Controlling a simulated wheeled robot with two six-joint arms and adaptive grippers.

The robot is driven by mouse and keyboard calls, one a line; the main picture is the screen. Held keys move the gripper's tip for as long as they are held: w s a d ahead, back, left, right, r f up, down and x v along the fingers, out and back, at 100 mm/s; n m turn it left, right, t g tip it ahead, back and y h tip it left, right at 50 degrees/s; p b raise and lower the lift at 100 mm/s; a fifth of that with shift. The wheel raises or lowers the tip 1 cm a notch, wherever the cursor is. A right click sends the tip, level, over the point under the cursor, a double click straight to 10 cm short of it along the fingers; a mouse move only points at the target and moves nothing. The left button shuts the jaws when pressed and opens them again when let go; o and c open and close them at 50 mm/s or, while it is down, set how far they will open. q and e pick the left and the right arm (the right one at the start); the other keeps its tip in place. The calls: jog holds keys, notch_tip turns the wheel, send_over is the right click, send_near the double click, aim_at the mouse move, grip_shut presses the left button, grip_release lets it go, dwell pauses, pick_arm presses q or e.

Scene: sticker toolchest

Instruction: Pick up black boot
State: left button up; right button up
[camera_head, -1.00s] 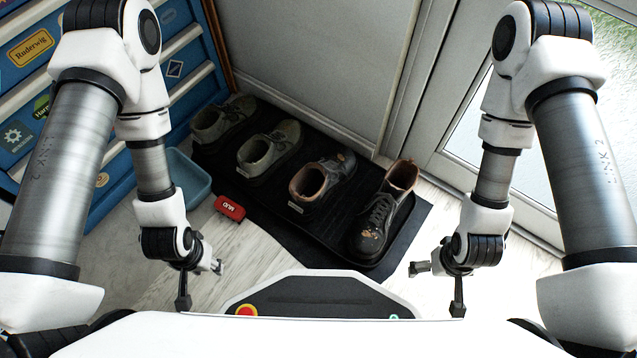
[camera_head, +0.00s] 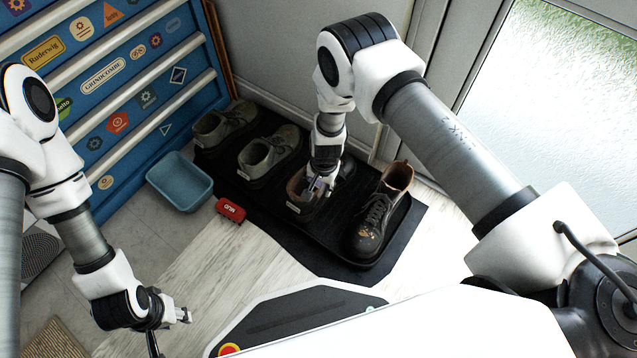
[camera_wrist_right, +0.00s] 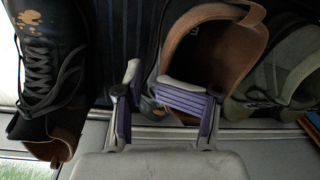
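A black laced boot (camera_head: 375,222) with a brown collar and gold marks on its toe stands at the right end of the shoe tray. It also shows at the left of the right wrist view (camera_wrist_right: 45,80). To its left stands a dark shoe with a brown rim (camera_head: 300,190), partly hidden by my right gripper (camera_head: 318,186). In the right wrist view my right gripper (camera_wrist_right: 165,105) has its fingers apart, by that shoe's brown opening (camera_wrist_right: 210,50); contact cannot be told. My left gripper (camera_head: 170,330) is open and empty, low at the left.
The black tray (camera_head: 330,262) also holds a grey-green pair of shoes (camera_head: 268,152) towards the wall. A blue bin (camera_head: 180,182) and a red tin (camera_head: 230,210) are left of it. A blue toolchest (camera_head: 120,80) stands at the left, a glass door (camera_head: 545,110) at the right.

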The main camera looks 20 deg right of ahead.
aim_at(321, 189)
jog(key=f+b, duration=0.1)
jog(key=f, duration=0.1)
jog(key=f+b, duration=0.1)
jog(key=f, duration=0.1)
jog(key=f+b, duration=0.1)
jog(key=b, duration=0.1)
jog(key=shift+w+f, duration=0.35)
jog(key=shift+f, duration=0.05)
jog(key=shift+r, duration=0.15)
grip_shut()
jog(key=shift+r, duration=0.1)
